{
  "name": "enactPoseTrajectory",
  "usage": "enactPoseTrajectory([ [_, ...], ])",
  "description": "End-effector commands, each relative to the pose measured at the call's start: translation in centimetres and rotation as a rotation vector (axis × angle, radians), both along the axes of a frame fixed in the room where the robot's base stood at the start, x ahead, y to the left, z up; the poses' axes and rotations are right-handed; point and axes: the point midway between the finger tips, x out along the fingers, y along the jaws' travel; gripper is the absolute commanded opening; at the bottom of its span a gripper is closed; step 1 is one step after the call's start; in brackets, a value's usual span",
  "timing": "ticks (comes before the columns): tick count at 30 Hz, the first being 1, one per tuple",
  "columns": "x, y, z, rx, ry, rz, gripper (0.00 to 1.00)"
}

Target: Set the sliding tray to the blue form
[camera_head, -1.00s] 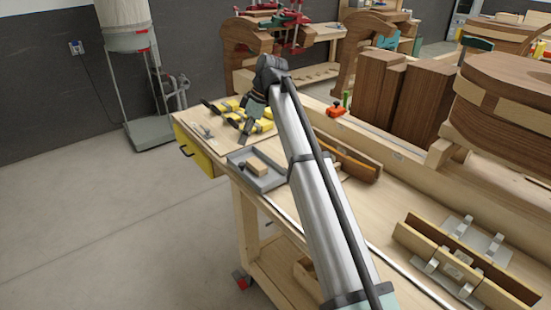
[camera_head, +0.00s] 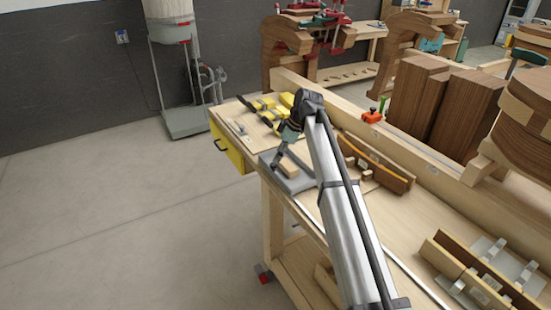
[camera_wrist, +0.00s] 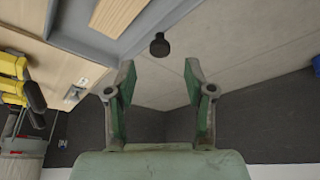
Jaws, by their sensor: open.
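The grey tray (camera_head: 298,184) sits at the workbench's front edge, with a small pale wood block (camera_head: 288,170) in it. In the wrist view the tray's rim (camera_wrist: 85,50) and the block (camera_wrist: 118,14) fill the top left. A round black knob (camera_wrist: 159,46) shows just beyond my fingertips, close to the tray's edge; I cannot tell what it is fixed to. My gripper (camera_head: 277,162) is open and empty at the tray's left end, and its spread fingers show in the wrist view (camera_wrist: 160,72). I cannot identify a blue form; only a blue patch (camera_wrist: 316,64) shows at the right edge.
Yellow clamps (camera_head: 262,104) lie on the bench (camera_head: 235,118) left of the tray, above a yellow drawer (camera_head: 228,148). A curved wooden form (camera_head: 376,165) stands right of my arm. Large brown wooden blocks (camera_head: 450,110) are behind. Open floor (camera_head: 130,210) lies in front.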

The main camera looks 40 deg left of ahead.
Motion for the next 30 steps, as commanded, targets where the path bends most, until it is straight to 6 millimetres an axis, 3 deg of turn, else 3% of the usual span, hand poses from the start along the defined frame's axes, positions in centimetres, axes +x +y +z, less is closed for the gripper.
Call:
enactPoseTrajectory([
  [9,-0.7,1.4,-3.6,-0.001,0.000,0.000,0.54],
  [21,-0.7,1.6,-4.3,0.000,0.000,0.000,0.54],
  [22,-0.7,1.6,-4.3,0.000,0.000,0.000,0.46],
  [26,-0.7,1.6,-4.3,0.000,0.000,0.000,0.00],
  [30,-0.7,1.6,-4.3,0.000,0.000,0.000,0.00],
])
